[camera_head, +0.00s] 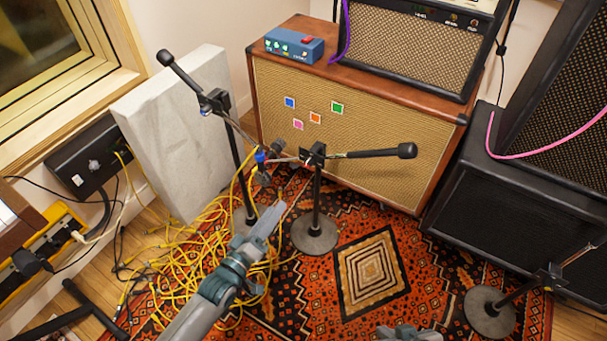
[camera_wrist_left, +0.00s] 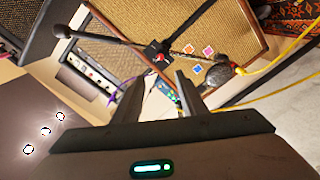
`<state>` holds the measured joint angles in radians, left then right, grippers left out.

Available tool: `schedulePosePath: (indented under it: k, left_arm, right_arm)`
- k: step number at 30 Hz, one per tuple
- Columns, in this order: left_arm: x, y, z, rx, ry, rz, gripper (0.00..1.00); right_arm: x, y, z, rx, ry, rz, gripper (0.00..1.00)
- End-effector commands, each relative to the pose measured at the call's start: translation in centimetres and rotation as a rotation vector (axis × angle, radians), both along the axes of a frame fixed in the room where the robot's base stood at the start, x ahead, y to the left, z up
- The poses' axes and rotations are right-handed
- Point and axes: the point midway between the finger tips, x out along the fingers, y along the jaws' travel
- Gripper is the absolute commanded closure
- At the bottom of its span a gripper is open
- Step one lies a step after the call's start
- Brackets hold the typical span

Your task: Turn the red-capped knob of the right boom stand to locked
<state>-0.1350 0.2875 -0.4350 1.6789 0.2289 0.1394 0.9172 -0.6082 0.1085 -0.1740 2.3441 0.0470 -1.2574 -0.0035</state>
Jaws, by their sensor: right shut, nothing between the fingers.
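A black boom stand with a round base (camera_head: 315,233) stands on the rug at the middle. Its clutch (camera_head: 315,153) carries a boom reaching right, and a small red spot, likely the knob cap (camera_wrist_left: 160,58), shows on the clutch in the left wrist view. The knob's turn angle is too small to read. My left gripper (camera_head: 272,220) is below and left of the clutch in the head view; in the left wrist view its fingers (camera_wrist_left: 158,82) are apart and empty, pointing towards the clutch. My right gripper (camera_head: 405,333) shows only partly at the bottom edge, shut and empty.
Another boom stand (camera_head: 240,160) is close on the left, with yellow cables (camera_head: 190,255) below. A microphone (camera_head: 262,165) hangs between the stands. An amp cabinet (camera_head: 370,150) is behind. A third stand (camera_head: 490,312) is at lower right. The central rug (camera_head: 370,272) is clear.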

Motion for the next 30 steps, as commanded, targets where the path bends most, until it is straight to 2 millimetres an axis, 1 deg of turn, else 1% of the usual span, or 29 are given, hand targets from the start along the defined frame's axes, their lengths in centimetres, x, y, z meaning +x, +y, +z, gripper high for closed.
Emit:
schedulePosePath:
  k: [11, 17, 23, 30]
  left_arm:
    - [0.2, -0.1, 0.0, 0.003, 0.001, 0.001, 0.62]
    - [1.5, -0.7, 0.0, 0.002, -0.001, 0.001, 0.62]
    - [4.0, -1.9, 0.0, 0.002, -0.001, 0.001, 0.62]
    - [7.9, -3.8, 0.0, 0.002, -0.001, 0.001, 0.62]
  right_arm:
    - [0.0, 0.0, 0.0, 0.0, -0.001, 0.0, 1.0]
    - [0.1, 0.1, 0.0, 0.004, -0.006, 0.001, 1.0]
    - [0.2, 0.4, -0.1, 0.011, -0.016, 0.003, 1.0]
    - [0.6, 0.8, 0.0, 0.025, -0.042, 0.004, 1.0]
